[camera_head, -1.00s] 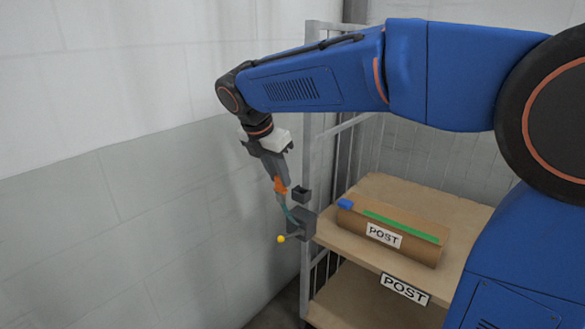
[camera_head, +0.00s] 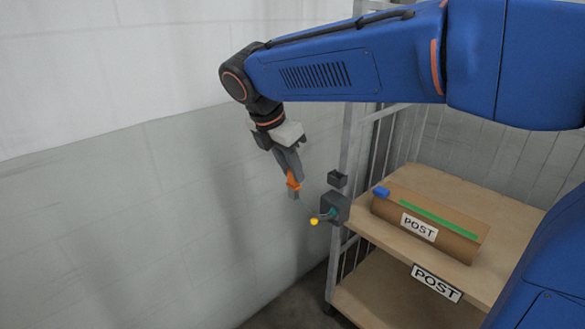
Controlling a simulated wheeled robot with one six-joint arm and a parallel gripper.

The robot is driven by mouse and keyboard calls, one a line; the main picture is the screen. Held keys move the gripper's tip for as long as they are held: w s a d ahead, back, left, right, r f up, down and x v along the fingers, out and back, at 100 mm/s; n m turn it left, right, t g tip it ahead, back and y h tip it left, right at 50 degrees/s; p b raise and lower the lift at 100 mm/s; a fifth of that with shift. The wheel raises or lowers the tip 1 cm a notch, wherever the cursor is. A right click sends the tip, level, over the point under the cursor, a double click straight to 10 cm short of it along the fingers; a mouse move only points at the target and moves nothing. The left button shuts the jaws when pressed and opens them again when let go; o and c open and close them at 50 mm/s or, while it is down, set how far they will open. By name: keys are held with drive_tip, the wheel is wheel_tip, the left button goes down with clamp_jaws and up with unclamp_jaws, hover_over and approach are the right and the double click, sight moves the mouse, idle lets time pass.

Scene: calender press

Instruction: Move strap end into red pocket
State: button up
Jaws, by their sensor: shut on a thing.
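My gripper (camera_head: 294,190) points down at an angle, with orange and grey parts at its tip. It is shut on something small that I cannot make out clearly. It hangs left of the trolley's corner post, apart from a dark grey open box (camera_head: 335,208) on that post. A teal piece (camera_head: 330,214) shows at the box's front, and a yellow ball (camera_head: 314,221) is just left of it. I cannot tell whether either belongs to the strap. No red pocket and no clear strap end show.
A wire-sided trolley (camera_head: 352,160) has wooden shelves (camera_head: 440,180). A brown POST parcel (camera_head: 450,241) with green tape lies on the upper shelf. A smaller dark cup (camera_head: 337,179) sits above the grey box. The grey wall (camera_head: 120,220) is at left, with free room before it.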

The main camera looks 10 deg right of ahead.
drive_tip(key=shift+c, duration=0.8)
drive_tip(key=s+a, duration=0.8)
drive_tip(key=a, duration=0.3)
drive_tip(key=shift+s+a, duration=0.15)
